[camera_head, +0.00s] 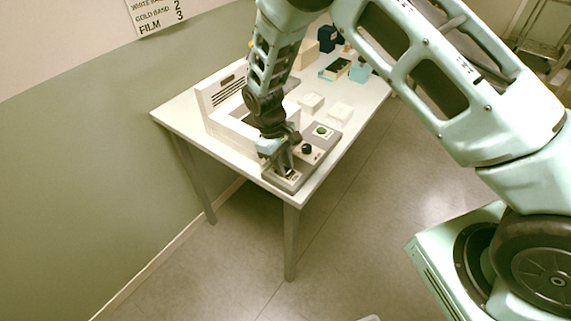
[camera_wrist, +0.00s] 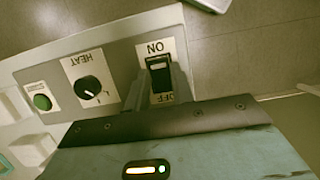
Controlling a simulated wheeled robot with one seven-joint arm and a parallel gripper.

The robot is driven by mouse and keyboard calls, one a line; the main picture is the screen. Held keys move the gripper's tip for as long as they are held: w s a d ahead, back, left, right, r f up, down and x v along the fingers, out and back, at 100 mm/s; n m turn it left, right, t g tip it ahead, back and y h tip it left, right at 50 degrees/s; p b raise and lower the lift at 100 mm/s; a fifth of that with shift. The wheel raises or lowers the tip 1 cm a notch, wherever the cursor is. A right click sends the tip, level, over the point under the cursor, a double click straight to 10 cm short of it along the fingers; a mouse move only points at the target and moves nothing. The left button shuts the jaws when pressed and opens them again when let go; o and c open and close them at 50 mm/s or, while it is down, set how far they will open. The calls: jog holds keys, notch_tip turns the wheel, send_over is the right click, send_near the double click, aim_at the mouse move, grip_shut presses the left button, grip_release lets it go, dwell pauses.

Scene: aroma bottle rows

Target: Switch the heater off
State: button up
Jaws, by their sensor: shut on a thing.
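The heater's grey control box (camera_head: 318,157) sits at the near corner of the table. In the wrist view its switch (camera_wrist: 159,74) is a dark toggle in a white plate marked ON on the far side and OFF on the side nearest my gripper. My gripper (camera_wrist: 161,79) is at the switch, shut on it, with its fingers on either side; the lever's exact tilt is hard to tell. In the head view my gripper (camera_head: 286,171) reaches down onto the box's near end. A black HEAT knob (camera_wrist: 88,90) and a green button (camera_wrist: 42,102) are beside the switch.
The white heater housing (camera_head: 222,92) stands just left of my gripper on the white table (camera_head: 176,112). Two white blocks (camera_head: 311,103) (camera_head: 340,114) lie behind the box. Blue and dark items (camera_head: 359,72) stand at the far end.

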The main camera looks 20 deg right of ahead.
jog(key=o, duration=1)
jog(key=b+v, duration=0.4)
jog(key=v, duration=1.3)
jog(key=shift+r, duration=0.25)
jog(key=shift+a, duration=0.1)
jog(key=s+a+r+t+y, duration=0.1)
jog(key=s+a+r, duration=0.1)
jog(key=s, duration=0.5)
jog(key=s+a+r+y, duration=0.1)
jog(key=s+r, duration=0.2)
jog(key=s, duration=0.4)
jog(key=shift+n+t+y, duration=0.3)
jog(key=shift+t, duration=0.6)
jog(key=s+d, duration=0.1)
jog(key=s, duration=0.4)
jog(key=s+d, duration=0.1)
jog(key=s, duration=0.5)
jog(key=s+d+f, duration=0.1)
jog(key=s, duration=0.5)
jog(key=shift+d, duration=0.1)
